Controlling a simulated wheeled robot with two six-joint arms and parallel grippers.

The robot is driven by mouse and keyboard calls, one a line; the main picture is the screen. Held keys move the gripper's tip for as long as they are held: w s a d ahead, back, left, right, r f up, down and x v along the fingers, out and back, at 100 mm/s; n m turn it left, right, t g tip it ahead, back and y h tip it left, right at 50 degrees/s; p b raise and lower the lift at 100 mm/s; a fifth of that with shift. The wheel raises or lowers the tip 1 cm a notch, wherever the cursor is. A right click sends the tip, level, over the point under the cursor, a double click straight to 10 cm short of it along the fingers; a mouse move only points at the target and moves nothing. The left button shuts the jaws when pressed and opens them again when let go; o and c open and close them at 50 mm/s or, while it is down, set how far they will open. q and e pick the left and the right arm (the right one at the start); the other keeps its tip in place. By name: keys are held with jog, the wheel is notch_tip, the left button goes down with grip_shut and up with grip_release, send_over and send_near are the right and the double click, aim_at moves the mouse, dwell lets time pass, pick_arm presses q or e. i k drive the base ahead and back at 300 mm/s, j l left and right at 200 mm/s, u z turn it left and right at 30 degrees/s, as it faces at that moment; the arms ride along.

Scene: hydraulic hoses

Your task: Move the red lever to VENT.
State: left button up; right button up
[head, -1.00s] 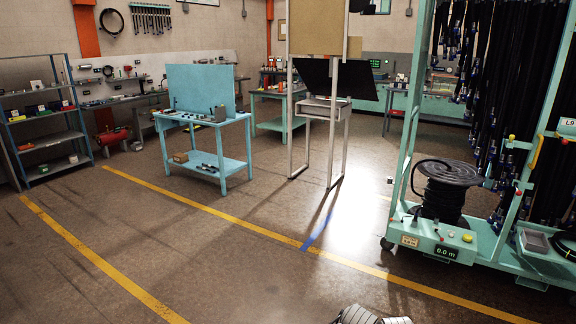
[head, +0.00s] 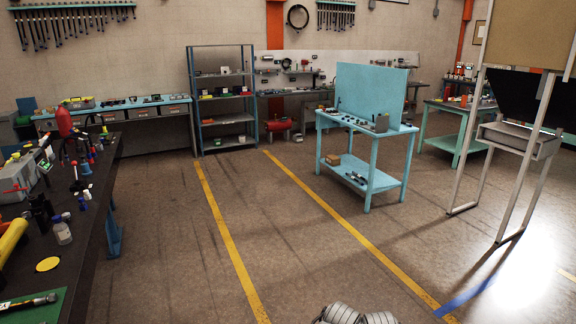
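A small red lever (head: 14,189) shows at the far left of the head view, on a grey box-like unit (head: 16,176) on the dark workbench. It is small and near the picture edge, and I cannot read any VENT mark or tell its setting. Neither gripper shows in the head view. Only a ribbed grey piece, apparently part of me, shows at the bottom middle, well away from the bench.
The dark workbench (head: 88,250) on the left carries a yellow cylinder (head: 10,240), a small bottle (head: 61,231) and a green mat (head: 30,308). A blue table (head: 388,185) stands right of centre. Open floor (head: 190,270) with yellow lines lies between.

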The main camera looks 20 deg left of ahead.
aim_at(74, 163)
jog(key=i+j+u, duration=0.2)
jog(key=i+u, duration=0.2)
jog(key=i+j+u, duration=0.1)
jog(key=i+u, duration=0.3)
jog(key=i+l+u, duration=0.1)
jog(key=i+u, duration=0.25)
jog(key=i+l+u, duration=0.2)
jog(key=i+u, duration=0.2)
jog(key=i, duration=0.15)
jog(key=i+u, duration=0.45)
jog(key=i+l+u, duration=0.25)
jog(key=i+u, duration=0.15)
jog(key=i+l, duration=0.35)
jog(key=i+l+u, duration=0.1)
jog(key=i+l, duration=0.3)
jog(key=l, duration=0.15)
jog(key=i+l, duration=0.35)
jog(key=i+l+u, duration=0.1)
jog(key=i+l, duration=0.25)
jog(key=l, duration=0.2)
jog(key=i+l, duration=0.35)
jog(key=l, duration=0.15)
jog(key=i+l+u, duration=0.1)
jog(key=i+l, duration=0.2)
jog(key=l, duration=0.2)
